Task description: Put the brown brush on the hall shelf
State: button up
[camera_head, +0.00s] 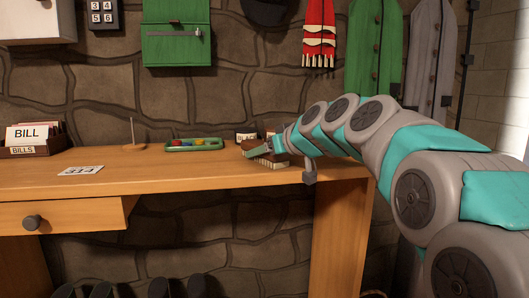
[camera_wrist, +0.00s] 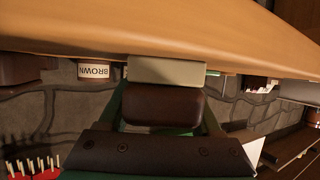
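The brown brush (camera_head: 271,162) has a dark brown block and cream bristles. It is at the right part of the wooden desk top, bristles down; I cannot tell whether it touches the desk. My gripper (camera_head: 262,152) is at the brush. In the wrist view the brush (camera_wrist: 163,106) lies between the two green fingers of my gripper (camera_wrist: 163,100), which sit close against its two ends. The gripper looks shut on it. I cannot pick out the hall shelf in either view.
The wooden desk (camera_head: 190,178) holds a green tray (camera_head: 193,145) of coloured pieces, a spike (camera_head: 133,140), a bills box (camera_head: 36,145) and a number card (camera_head: 80,171). A red scarf (camera_head: 319,35) and coats hang behind.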

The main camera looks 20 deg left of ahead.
jog(key=o, duration=0.4)
jog(key=shift+r, duration=0.15)
jog(key=v, duration=1.2)
jog(key=shift+d, duration=0.1)
